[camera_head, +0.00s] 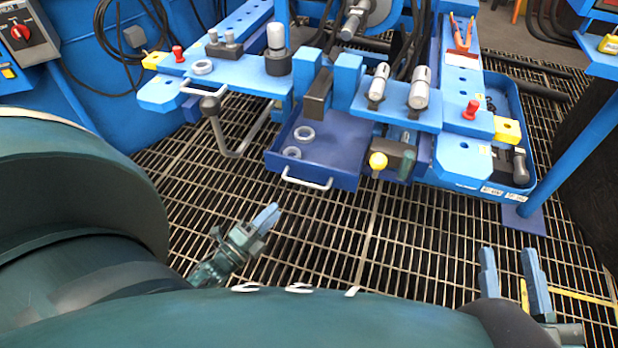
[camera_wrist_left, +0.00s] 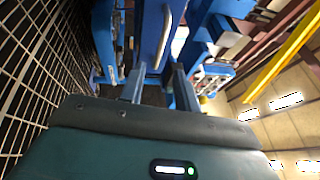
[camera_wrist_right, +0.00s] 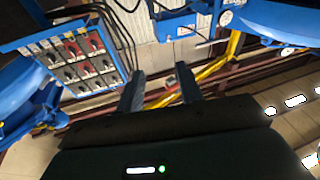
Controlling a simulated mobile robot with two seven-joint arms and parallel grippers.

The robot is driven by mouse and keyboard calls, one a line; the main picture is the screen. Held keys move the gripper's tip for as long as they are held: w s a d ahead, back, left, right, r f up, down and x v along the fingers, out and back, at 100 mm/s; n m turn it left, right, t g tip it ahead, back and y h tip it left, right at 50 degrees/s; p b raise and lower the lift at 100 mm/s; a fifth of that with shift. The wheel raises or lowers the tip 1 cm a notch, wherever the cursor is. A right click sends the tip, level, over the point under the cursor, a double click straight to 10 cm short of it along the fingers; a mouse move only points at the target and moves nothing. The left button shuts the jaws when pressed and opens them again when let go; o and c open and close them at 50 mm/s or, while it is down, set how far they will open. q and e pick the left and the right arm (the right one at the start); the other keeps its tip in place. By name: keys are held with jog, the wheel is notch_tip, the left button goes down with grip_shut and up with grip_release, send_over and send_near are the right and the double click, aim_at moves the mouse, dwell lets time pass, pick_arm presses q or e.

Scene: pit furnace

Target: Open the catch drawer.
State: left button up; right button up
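The catch drawer (camera_head: 343,140) is a dark blue tray under the middle of the blue bench, with its inside partly visible. Two grey rings lie in it. Its pale bar handle (camera_head: 307,183) is on the front edge. My left gripper (camera_head: 268,216) is in front of and below the handle, apart from it; the left wrist view shows its fingers (camera_wrist_left: 158,82) apart and empty. In that view a pale bar (camera_wrist_left: 164,38) on a blue panel, likely the handle, lies beyond the fingertips. My right gripper (camera_head: 511,258) is open and empty at the lower right.
The blue bench (camera_head: 235,72) carries cylinders, red knobs and yellow blocks. A second pale handle (camera_head: 205,90) and a bent grey lever (camera_head: 215,115) are left of the drawer. The grating floor (camera_head: 340,240) before the drawer is clear.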

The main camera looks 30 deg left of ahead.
aim_at(302, 181)
pick_arm(q)
jog(key=b+x, duration=0.2)
jog(key=x, duration=0.9)
jog(key=shift+w+d, duration=0.1)
jog(key=shift+w, duration=0.3)
jog(key=shift+c, duration=0.5)
grip_shut()
